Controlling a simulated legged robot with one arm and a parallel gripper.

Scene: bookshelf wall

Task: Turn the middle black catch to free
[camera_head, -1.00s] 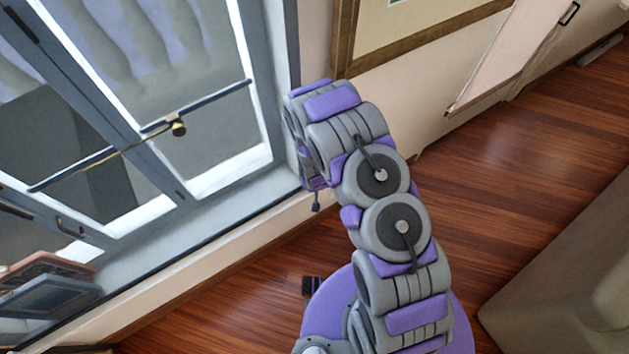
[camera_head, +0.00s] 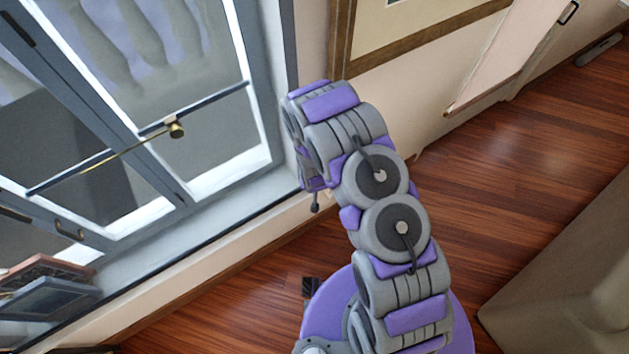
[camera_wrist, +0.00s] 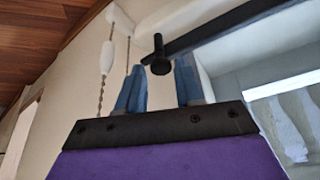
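A black catch (camera_wrist: 160,62), a short stem with a round knob end, shows in the wrist view by a dark bar (camera_wrist: 225,26). My gripper (camera_wrist: 159,72) has two blue fingers standing apart, with the catch's knob in line with the gap between their tips. I cannot tell whether either finger touches it. No held object shows between the fingers. In the head view my gripper (camera_head: 315,192) is mostly hidden behind my arm, close to the window's right frame. I cannot make out the black catch there.
A glazed window (camera_head: 215,110) with a brass knob (camera_head: 176,130) and long rod fills the left. A white pull (camera_wrist: 106,57) on a beaded cord hangs left of the fingers. A picture frame (camera_head: 345,45) is on the wall. Wooden floor (camera_head: 520,170) lies open at right.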

